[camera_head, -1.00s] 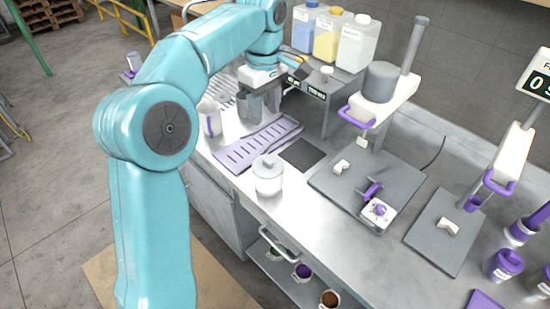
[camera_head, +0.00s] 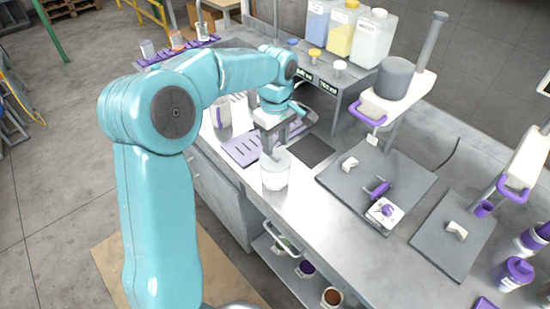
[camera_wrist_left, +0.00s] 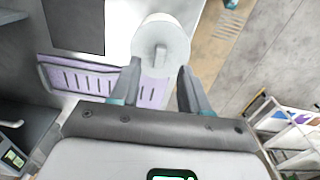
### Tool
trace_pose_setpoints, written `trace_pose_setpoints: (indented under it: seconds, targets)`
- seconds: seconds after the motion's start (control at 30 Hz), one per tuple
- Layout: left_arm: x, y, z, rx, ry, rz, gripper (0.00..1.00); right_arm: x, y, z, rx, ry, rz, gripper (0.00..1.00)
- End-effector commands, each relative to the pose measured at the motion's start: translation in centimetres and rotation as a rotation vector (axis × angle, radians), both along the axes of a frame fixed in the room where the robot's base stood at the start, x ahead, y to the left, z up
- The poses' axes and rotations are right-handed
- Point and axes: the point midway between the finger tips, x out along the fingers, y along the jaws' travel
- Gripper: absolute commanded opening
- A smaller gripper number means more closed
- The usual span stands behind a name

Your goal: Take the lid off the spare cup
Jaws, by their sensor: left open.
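A round white cup with a lid (camera_head: 275,173) stands upright on the metal bench, in front of the purple drip tray. Its lid (camera_wrist_left: 162,40) shows from above in the left wrist view, with a raised bar-like grip (camera_wrist_left: 160,56) across the middle. My left gripper (camera_head: 272,148) points down right at the lid and partly hides its top in the head view. In the left wrist view the open fingers (camera_wrist_left: 160,68) stand apart, one to each side of the lid's grip. I cannot tell whether they touch the lid. My right gripper is not in view.
The purple slotted tray (camera_head: 240,150) lies behind the cup, with a white jug (camera_head: 221,113) beside it. A dark mat (camera_head: 312,150) and a grey board (camera_head: 400,182) with a purple-handled tool lie to the right. The bench's front edge is close to the cup.

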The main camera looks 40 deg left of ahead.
Motion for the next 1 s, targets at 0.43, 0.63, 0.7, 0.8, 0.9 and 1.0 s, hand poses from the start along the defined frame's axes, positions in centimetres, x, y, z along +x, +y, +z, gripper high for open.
trace_pose_setpoints:
  seconds: [0.43, 0.63, 0.7, 0.8, 0.9, 1.0]
  targets:
    - [0.0, 0.2, -3.8, 0.000, 0.001, -0.001, 0.46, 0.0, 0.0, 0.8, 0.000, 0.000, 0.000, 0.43]
    - [0.0, 0.2, -3.8, 0.000, 0.001, -0.001, 0.00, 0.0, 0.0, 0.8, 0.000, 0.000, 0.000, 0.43]
    - [-0.1, 0.2, -3.8, 0.000, 0.002, -0.001, 0.00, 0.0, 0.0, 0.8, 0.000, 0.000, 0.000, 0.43]
    - [-0.1, 0.2, -3.8, 0.000, 0.002, -0.001, 0.00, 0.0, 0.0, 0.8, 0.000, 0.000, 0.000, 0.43]
    - [-0.1, 0.2, -3.8, 0.000, 0.002, -0.001, 0.00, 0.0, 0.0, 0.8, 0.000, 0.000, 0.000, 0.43]
    - [-0.1, 0.2, -3.7, 0.001, 0.002, -0.001, 0.00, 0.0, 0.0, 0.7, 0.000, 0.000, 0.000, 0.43]
